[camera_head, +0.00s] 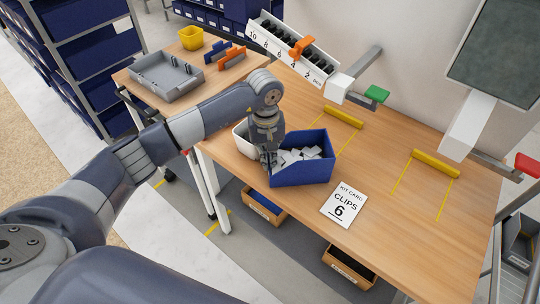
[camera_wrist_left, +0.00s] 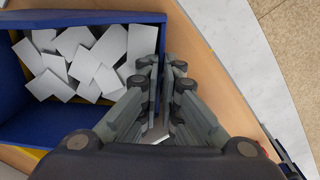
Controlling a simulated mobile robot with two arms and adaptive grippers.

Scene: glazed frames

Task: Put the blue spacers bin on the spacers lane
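The blue bin (camera_head: 306,173) stands on the wooden table near its front left edge, full of flat white pieces (camera_head: 299,156). In the left wrist view the bin (camera_wrist_left: 75,17) shows from above with the pieces (camera_wrist_left: 75,55) inside. My left gripper (camera_head: 268,160) points down at the bin's left wall. In the left wrist view its fingers (camera_wrist_left: 161,78) lie close on both sides of that wall and appear shut on it. Two lanes with yellow lines lie on the table, with a left yellow bar (camera_head: 343,117) and a right yellow bar (camera_head: 436,164). No lane name is readable. My right gripper is out of view.
A white bin (camera_head: 243,140) stands just behind and left of the blue bin. A card reading "CLIPS 6" (camera_head: 343,205) lies to its right. A numbered rack (camera_head: 290,50) stands at the back.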

